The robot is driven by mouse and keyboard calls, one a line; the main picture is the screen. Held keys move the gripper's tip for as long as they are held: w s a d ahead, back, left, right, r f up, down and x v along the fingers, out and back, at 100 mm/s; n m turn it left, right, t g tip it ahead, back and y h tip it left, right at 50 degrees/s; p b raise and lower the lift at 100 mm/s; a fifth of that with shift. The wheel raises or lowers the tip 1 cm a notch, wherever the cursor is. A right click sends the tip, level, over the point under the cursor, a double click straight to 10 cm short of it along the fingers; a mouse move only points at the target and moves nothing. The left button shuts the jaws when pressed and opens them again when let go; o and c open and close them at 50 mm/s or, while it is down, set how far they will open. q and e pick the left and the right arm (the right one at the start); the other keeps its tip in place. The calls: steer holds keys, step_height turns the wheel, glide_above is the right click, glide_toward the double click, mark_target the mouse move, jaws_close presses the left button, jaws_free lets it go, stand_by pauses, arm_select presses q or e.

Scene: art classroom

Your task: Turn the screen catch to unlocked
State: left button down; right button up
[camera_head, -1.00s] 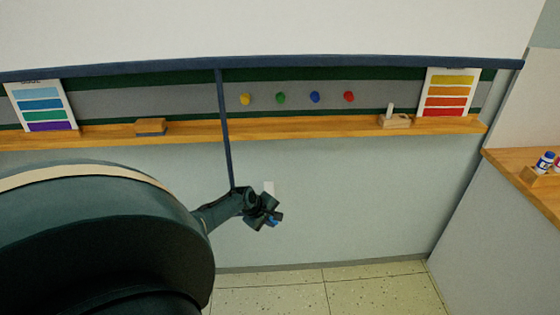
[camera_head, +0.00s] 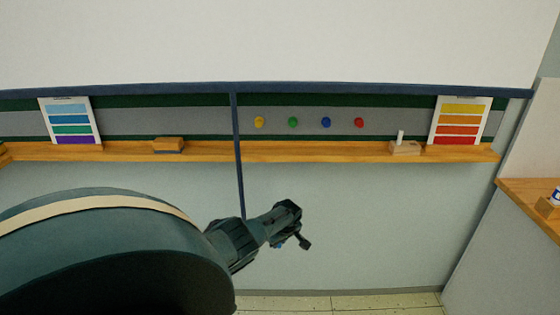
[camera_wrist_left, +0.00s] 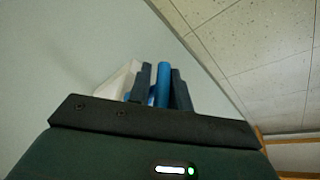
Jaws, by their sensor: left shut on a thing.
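The screen catch shows in the left wrist view as a white plate (camera_wrist_left: 120,82) on the pale wall with a blue lever (camera_wrist_left: 163,84) standing out from it. My left gripper (camera_wrist_left: 162,88) has one dark finger on each side of the lever and is shut on it. In the head view my left gripper (camera_head: 289,236) is at the wall below the ledge. It hides most of the catch there; only a small bit of blue shows beside the fingers. The lever's exact angle on the plate is hard to tell. My right gripper is not in view.
A dark blue vertical strip (camera_head: 239,150) hangs from the white screen's (camera_head: 300,45) lower bar, passing behind my left arm. A wooden ledge (camera_head: 330,152) holds an eraser (camera_head: 168,144) and colour charts. A wooden counter (camera_head: 530,200) stands at the right. The wall right of my gripper is clear.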

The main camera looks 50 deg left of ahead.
arm_select(q)
steer(key=shift+s+a+f+g+y, duration=0.1)
steer(key=shift+s+f+g+y, duration=0.1)
steer(key=shift+s+g+y, duration=0.1)
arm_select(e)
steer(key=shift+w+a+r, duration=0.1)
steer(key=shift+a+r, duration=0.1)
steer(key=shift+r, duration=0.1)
arm_select(q)
steer(key=c, duration=1.4)
jaws_free()
steer(key=shift+a+r, duration=0.1)
steer(key=shift+o, duration=0.2)
steer(key=shift+w, duration=0.1)
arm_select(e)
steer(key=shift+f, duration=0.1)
